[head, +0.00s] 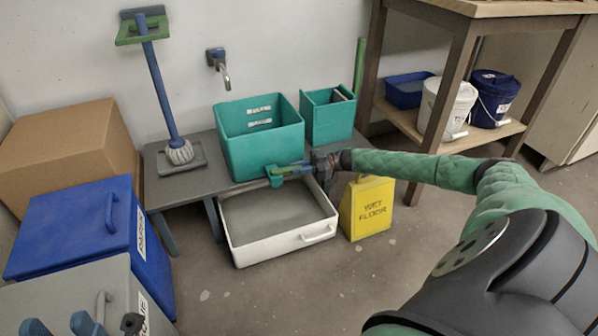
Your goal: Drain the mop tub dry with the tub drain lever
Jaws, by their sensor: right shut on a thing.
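The teal tub (262,145) stands upright on a low grey bench against the wall. Its low front right carries a small teal drain lever (274,180), partly covered by my fingers. My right gripper (290,170) reaches in from the right and is shut on the lever at the tub's front. A white tray (275,246) with a grey inside sits on the floor below the tub's front. No stream shows between tub and tray, and the tub's bottom is hidden. My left gripper (60,325) is at the bottom left edge, partly cut off, its fingertips apart and empty.
A smaller teal bin (327,118) stands right of the tub. A yellow wet floor sign (366,207) stands right of the tray. A mop (165,85), blue box (80,228) and cardboard box (65,150) are left. A wooden shelf (460,142) holds buckets at right.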

